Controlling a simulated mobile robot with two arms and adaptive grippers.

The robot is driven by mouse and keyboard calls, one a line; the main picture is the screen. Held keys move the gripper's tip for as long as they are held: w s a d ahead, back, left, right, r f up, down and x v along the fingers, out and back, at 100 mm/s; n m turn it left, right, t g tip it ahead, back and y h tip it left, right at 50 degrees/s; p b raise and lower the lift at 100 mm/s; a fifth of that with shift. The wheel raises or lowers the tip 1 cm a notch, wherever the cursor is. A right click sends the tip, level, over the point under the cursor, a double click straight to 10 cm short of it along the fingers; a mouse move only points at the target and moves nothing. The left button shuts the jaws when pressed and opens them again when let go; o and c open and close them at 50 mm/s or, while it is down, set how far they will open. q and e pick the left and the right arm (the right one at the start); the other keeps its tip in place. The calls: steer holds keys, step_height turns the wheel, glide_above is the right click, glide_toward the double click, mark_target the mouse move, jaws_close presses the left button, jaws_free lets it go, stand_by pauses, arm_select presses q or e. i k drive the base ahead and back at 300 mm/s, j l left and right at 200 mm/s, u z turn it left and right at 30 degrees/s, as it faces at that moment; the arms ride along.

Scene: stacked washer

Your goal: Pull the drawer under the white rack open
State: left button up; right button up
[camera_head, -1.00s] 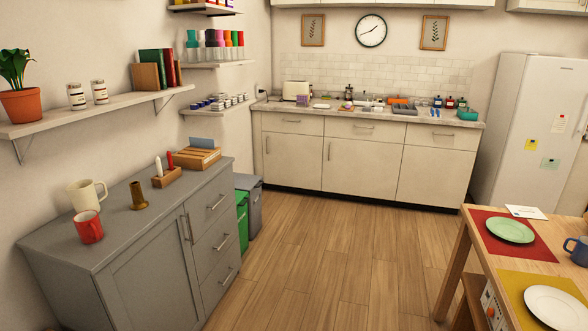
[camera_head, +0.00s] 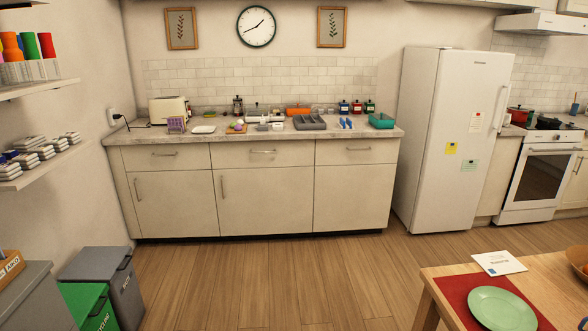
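The cream counter cabinet has three closed top drawers in a row: a left drawer (camera_head: 180,159), a middle drawer (camera_head: 240,157) and a right drawer (camera_head: 340,155). Each has a horizontal bar handle. Small pale items (camera_head: 266,118) stand around the sink area above the middle drawer; they are too small to tell which is the white rack. Neither of my grippers is in view.
Wood floor (camera_head: 270,270) is clear before the cabinet. Grey and green bins (camera_head: 100,275) stand at the lower left, beside a grey cabinet (camera_head: 30,300). A table (camera_head: 440,290) is at the lower right. A white fridge (camera_head: 450,130) stands right of the counter.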

mark_target(373, 149)
steer(key=i, duration=2.25)
steer(key=i+l+u, duration=0.15)
steer(key=i+l, duration=0.15)
steer(key=i, duration=0.25)
steer(key=i+l+u, duration=0.15)
steer(key=i+l, duration=0.2)
steer(key=i, duration=0.2)
steer(key=i+l+u, duration=0.1)
steer(key=i+l, duration=0.3)
steer(key=i, duration=0.1)
